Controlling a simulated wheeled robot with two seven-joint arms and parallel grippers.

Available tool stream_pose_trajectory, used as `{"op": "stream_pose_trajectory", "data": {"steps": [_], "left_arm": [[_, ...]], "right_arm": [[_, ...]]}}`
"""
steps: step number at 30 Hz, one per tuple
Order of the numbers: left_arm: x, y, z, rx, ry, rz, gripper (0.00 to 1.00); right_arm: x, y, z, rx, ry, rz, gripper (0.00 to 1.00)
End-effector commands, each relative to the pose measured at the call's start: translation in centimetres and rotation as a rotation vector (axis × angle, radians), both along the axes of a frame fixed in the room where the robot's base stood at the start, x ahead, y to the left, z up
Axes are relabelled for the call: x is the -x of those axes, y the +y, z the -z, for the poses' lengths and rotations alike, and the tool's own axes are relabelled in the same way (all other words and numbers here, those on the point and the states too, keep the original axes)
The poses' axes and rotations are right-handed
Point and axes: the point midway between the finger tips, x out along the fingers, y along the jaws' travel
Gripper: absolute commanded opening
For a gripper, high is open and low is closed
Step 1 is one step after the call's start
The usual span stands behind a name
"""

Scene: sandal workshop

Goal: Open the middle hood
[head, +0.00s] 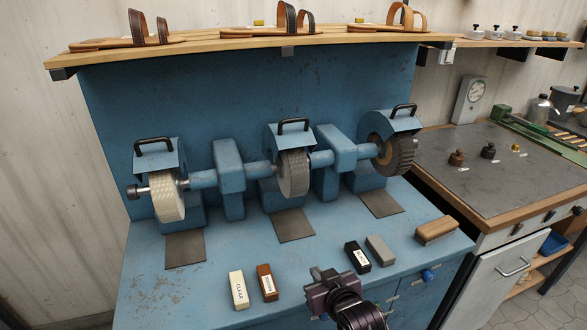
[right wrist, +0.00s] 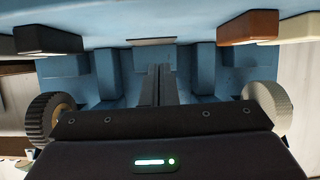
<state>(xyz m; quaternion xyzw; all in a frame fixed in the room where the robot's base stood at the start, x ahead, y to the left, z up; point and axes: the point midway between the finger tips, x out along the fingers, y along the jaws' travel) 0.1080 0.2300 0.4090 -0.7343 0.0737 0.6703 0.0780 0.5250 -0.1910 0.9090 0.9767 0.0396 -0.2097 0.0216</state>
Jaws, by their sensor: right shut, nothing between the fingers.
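The middle hood (head: 283,138) is a blue box-like cover with a black bar handle (head: 293,124) on top. It sits over the upper back of the grey middle wheel (head: 294,176), whose front is exposed. My right gripper (head: 322,273) is in front of the bench, low and well apart from the hood. It is shut and empty. In the right wrist view its dark fingers (right wrist: 158,85) lie together and hide most of the middle wheel and hood. My left gripper is in neither view.
A left hood (head: 158,157) and a right hood (head: 390,122) cover the cream and dark wheels. Several blocks lie along the bench front, including the CLEAR block (head: 238,290) and a black block (head: 357,257). A sandal shelf (head: 250,40) overhangs behind the hoods.

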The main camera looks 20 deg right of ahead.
Motion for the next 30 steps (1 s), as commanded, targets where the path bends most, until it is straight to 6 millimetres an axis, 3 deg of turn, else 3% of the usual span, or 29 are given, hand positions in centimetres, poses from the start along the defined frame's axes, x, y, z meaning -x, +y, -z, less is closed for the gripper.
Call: {"op": "stream_pose_trajectory", "data": {"steps": [5, 9, 12, 15, 23, 30], "left_arm": [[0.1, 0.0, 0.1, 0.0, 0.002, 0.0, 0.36], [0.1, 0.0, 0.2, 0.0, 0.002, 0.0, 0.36], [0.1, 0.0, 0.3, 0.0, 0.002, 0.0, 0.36], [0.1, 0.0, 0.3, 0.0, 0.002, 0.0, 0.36], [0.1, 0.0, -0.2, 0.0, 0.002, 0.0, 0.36], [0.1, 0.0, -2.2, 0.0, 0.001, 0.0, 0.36]], "right_arm": [[-3.9, -0.4, -5.4, -0.031, -0.292, 0.017, 0.0], [-6.2, -1.0, -11.2, -0.057, -0.589, 0.03, 0.0], [-6.7, -1.4, -15.0, -0.072, -0.782, 0.037, 0.0], [-6.6, -1.6, -17.4, -0.081, -0.913, 0.041, 0.0], [-7.3, -1.8, -20.0, -0.086, -1.01, 0.044, 0.0], [-11.1, -1.7, -22.8, -0.085, -1.008, 0.042, 0.0]]}}
